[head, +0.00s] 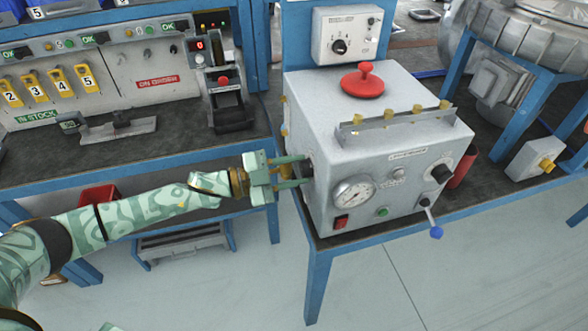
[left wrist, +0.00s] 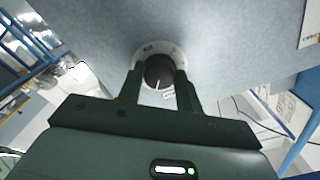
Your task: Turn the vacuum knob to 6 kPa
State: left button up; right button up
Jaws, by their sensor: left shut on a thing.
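A grey metal box (head: 400,125) stands on the blue-framed bench. On its left side is a round black knob (left wrist: 158,72) with a white dial ring around it. In the left wrist view the knob's white pointer mark points down, towards my gripper. The dial's writing is too small to read, so I cannot confirm that this is the vacuum knob. My left gripper (head: 294,172) reaches in from the left and is shut on this knob, one finger on each side. In the head view the fingers and the box edge mostly hide it. My right gripper is not in view.
The box front carries a gauge (head: 353,193), another black knob (head: 441,172) and a blue-tipped lever (head: 436,231). A red mushroom-shaped handle (head: 365,80) sits on its top. A control panel (head: 346,33) stands behind. A gap separates this bench from the left bench (head: 180,150).

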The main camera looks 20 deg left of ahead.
pick_arm(q)
jog(key=o, duration=1)
jog(key=shift+a, duration=0.1)
jog(key=p+v, duration=0.1)
jog(key=v, duration=1.5)
jog(key=shift+s+p, duration=0.15)
jog(key=shift+p, duration=0.15)
